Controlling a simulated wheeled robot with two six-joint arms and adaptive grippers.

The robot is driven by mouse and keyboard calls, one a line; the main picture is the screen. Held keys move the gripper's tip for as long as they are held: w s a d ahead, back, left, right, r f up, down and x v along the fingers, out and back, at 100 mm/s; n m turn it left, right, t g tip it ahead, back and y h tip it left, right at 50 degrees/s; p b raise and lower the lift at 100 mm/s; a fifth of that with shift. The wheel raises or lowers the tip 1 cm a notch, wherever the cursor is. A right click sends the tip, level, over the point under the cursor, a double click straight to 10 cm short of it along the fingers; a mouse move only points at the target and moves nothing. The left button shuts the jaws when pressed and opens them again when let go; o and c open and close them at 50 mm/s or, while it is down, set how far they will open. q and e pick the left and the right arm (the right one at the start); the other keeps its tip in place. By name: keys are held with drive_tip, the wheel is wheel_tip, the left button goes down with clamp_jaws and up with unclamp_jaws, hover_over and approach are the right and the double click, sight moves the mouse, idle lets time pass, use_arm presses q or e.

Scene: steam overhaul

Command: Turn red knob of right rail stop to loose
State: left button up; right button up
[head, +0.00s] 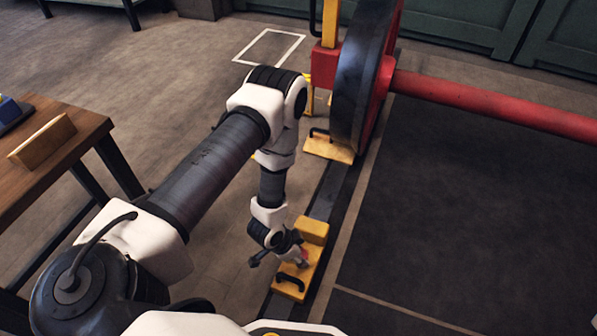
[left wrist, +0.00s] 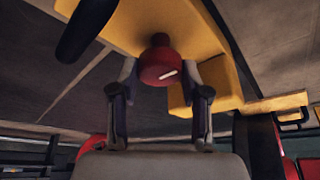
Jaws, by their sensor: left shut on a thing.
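The yellow rail stop (head: 314,230) sits on the dark rail in the lower middle of the head view, with a black handle (head: 291,282) at its near end. Its red knob (head: 304,257) is partly hidden by my gripper. In the left wrist view the red knob (left wrist: 158,66) shows a short white mark, slightly slanted, on its face. My left gripper (head: 289,257) is down at the rail stop. In the left wrist view its two fingers (left wrist: 158,80) stand on either side of the knob, shut on it. My right gripper is not in view.
Another yellow stop (head: 326,151) lies farther along the rail (head: 328,190), against a large black-rimmed wheel (head: 352,85) on a red axle (head: 490,102). A wooden table (head: 65,165) stands at the left. Dark floor right of the rail is clear.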

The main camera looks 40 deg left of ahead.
use_arm(q)
drive_tip(key=shift+r+n+p, duration=0.15)
drive_tip(key=shift+n+p, duration=0.65)
drive_tip(key=shift+p, duration=0.05)
drive_tip(key=n+p, duration=0.1)
drive_tip(key=n+y+p, duration=0.1)
drive_tip(key=n, duration=0.1)
drive_tip(key=shift+d+t+y+p, duration=0.15)
drive_tip(key=shift+t+y+p, duration=0.15)
drive_tip(key=n+y+p, duration=0.1)
drive_tip(key=n+p, duration=0.1)
drive_tip(key=n, duration=0.1)
drive_tip(key=shift+d+n, duration=0.1)
drive_tip(key=shift+n, duration=0.3)
drive_tip(key=n+y+p, duration=0.1)
drive_tip(key=n+p, duration=0.1)
drive_tip(key=n, duration=0.1)
drive_tip(key=shift+n+y, duration=0.4)
drive_tip(key=n+g, duration=0.1)
drive_tip(key=n, duration=0.1)
drive_tip(key=shift+d+n+y, duration=0.1)
drive_tip(key=shift+n+y, duration=0.2)
drive_tip(key=shift+y, duration=0.1)
drive_tip(key=shift+w+n+g+y+p, duration=0.1)
drive_tip(key=shift+n+g+y+p, duration=0.3)
drive_tip(key=shift+n, duration=1.1)
